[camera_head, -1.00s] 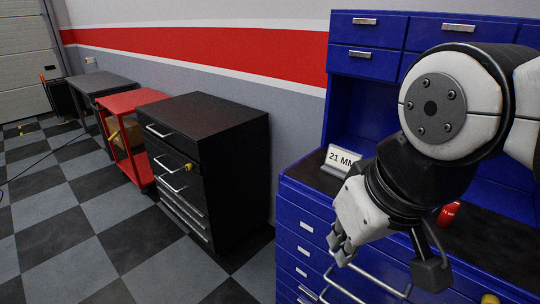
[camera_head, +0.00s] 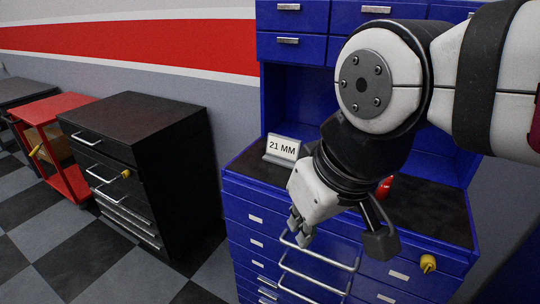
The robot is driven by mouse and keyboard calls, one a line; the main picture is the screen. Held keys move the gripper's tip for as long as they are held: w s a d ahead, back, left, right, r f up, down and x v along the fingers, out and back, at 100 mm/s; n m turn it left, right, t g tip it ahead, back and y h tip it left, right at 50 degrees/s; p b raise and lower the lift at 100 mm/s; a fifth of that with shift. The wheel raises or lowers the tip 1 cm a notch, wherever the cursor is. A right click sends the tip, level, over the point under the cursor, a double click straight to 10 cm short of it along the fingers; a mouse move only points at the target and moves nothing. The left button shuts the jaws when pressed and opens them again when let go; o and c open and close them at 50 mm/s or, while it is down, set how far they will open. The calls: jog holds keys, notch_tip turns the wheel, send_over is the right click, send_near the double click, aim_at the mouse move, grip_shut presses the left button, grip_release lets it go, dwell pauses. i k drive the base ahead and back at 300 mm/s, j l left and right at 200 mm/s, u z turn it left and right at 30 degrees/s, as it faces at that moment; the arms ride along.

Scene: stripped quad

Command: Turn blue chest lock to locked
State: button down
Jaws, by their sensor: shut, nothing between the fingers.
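The blue chest (camera_head: 243,200) stands at the right in the head view, with drawers below, a dark worktop and an upper blue cabinet. A yellow lock (camera_head: 428,263) sits on the front of its right-hand drawer column. Whether it is turned to locked is too small to tell. My gripper (camera_head: 297,236) is shut and empty, pointing down in front of the chest near its metal bar handles (camera_head: 318,256). It is to the left of the yellow lock and apart from it. I cannot tell whether the fingers touch a handle.
A sign reading 21 MM (camera_head: 282,148) and a red object (camera_head: 384,187) are on the worktop. A black chest (camera_head: 187,160) with a yellow lock (camera_head: 125,173) stands at the left, beside a red cart (camera_head: 60,160). Checkered floor (camera_head: 60,235) is clear at front left.

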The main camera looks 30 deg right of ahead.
aim_at(428, 262)
jog(key=z, duration=1.3)
jog(key=j+z, duration=0.15)
jog(key=j, duration=0.45)
jog(key=j+z, duration=0.15)
jog(key=j, duration=0.45)
jog(key=j+z, duration=0.15)
jog(key=j, duration=0.4)
jog(key=k+j+z, duration=0.15)
jog(key=j, duration=0.45)
jog(key=j+z, duration=0.15)
jog(key=j, duration=0.4)
jog(key=k, duration=0.05)
